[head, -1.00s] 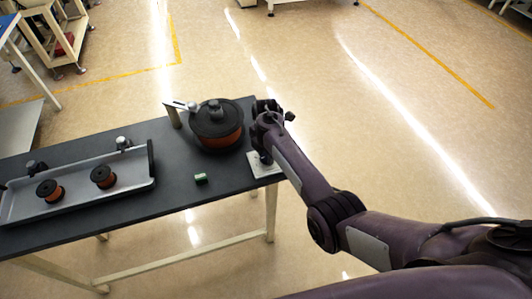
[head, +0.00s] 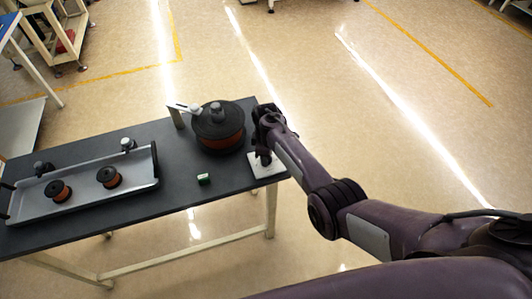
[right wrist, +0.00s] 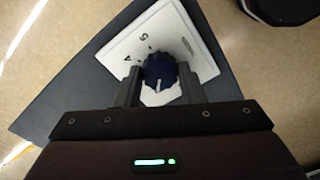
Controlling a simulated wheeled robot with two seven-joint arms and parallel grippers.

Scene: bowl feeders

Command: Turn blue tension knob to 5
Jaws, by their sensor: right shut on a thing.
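The blue tension knob (right wrist: 161,68) stands on a white dial plate (right wrist: 143,38) with printed numbers. In the right wrist view, 5 and 4 can be read on the plate's left side. A white mark on the knob points down in that view, toward my gripper's body and away from the 5. Other numbers are hidden or too small to read. My right gripper (head: 265,154) is shut on the knob, one finger on each side. In the head view the white plate (head: 264,170) lies at the table's right end. My left gripper is not in view.
A metal tray (head: 85,199) with two small spools is at left. Open floor lies beyond.

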